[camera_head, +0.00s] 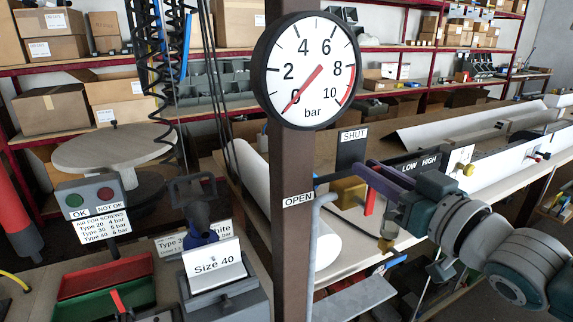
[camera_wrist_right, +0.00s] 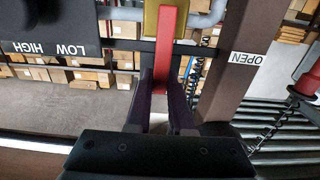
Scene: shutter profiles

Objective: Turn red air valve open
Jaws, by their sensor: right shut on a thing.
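The red air valve handle (camera_head: 370,199) sits by a brass valve body (camera_head: 347,190) on a pipe, right of the brown post. In the right wrist view the red handle (camera_wrist_right: 171,40) runs from the brass body (camera_wrist_right: 151,20) to between my fingers. My right gripper (camera_head: 368,175) reaches in from the right and is shut on the handle; its fingers (camera_wrist_right: 160,88) stand on both sides of it. The round gauge (camera_head: 308,70) above has its red needle at 0. The OPEN label (camera_head: 298,200) is on the post; the SHUT label (camera_head: 354,135) is on a dark plate behind. My left gripper is out of view.
The brown post (camera_head: 293,235) stands close left of the valve. A grey pipe (camera_head: 315,250) runs down beside it. A LOW HIGH panel (camera_head: 420,163) is behind my right gripper. A button box (camera_head: 92,197) and a Size 40 bin (camera_head: 222,285) stand at lower left.

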